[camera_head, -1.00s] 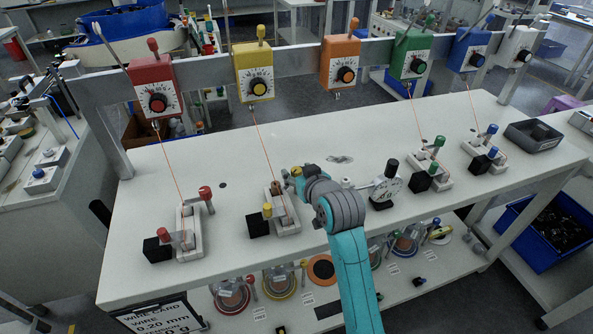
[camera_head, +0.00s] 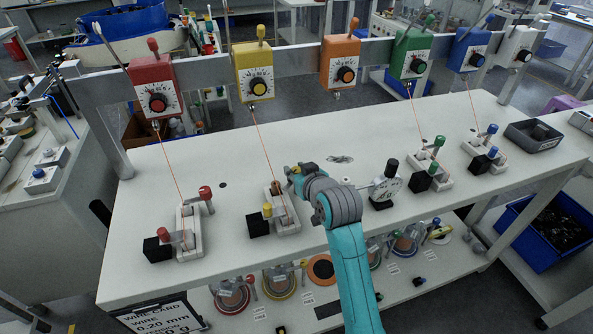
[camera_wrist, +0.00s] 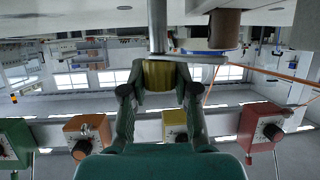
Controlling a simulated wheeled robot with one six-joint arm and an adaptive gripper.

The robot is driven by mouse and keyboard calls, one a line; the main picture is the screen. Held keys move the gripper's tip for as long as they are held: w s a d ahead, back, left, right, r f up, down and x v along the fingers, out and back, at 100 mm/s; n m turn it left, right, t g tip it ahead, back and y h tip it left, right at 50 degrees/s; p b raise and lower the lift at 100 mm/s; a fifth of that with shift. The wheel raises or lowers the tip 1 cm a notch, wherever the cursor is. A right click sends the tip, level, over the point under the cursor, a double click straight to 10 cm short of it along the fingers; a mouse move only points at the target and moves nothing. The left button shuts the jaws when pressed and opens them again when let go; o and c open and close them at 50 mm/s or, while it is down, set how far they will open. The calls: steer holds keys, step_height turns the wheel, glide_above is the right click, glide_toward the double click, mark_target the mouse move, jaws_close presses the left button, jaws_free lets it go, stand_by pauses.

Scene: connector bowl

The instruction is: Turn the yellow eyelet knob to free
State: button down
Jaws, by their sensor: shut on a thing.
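The yellow eyelet knob (camera_wrist: 158,74) is a ribbed yellow cylinder on a grey metal stem in the wrist view. My gripper (camera_wrist: 159,82) is shut on it, one finger on each side. In the head view my gripper (camera_head: 291,175) is at the upper right of the yellow station's white block (camera_head: 288,223), and it hides the knob there. A second yellow knob (camera_head: 267,210) stands at that block's lower left, apart from my gripper. A thin orange wire runs from the yellow dial box (camera_head: 254,70) down to the block.
A red station (camera_head: 189,240) is to the left, with green (camera_head: 427,178) and blue (camera_head: 484,157) stations to the right. A white dial gauge (camera_head: 385,188) stands just right of my arm. The white bench top (camera_head: 340,130) is clear behind my gripper.

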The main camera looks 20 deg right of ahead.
steer(key=n+g+y, duration=0.1)
steer(key=n+y, duration=0.3)
steer(key=y, duration=0.1)
steer(key=shift+d+n, duration=0.15)
steer(key=shift+n, duration=0.15)
steer(key=shift+n+g+y, duration=1.6)
steer(key=shift+n+y, duration=0.3)
steer(key=shift+n, duration=0.1)
steer(key=shift+g, duration=0.3)
steer(key=c, duration=0.8)
jaws_free()
steer(key=shift+c, duration=0.2)
steer(key=shift+a, duration=0.2)
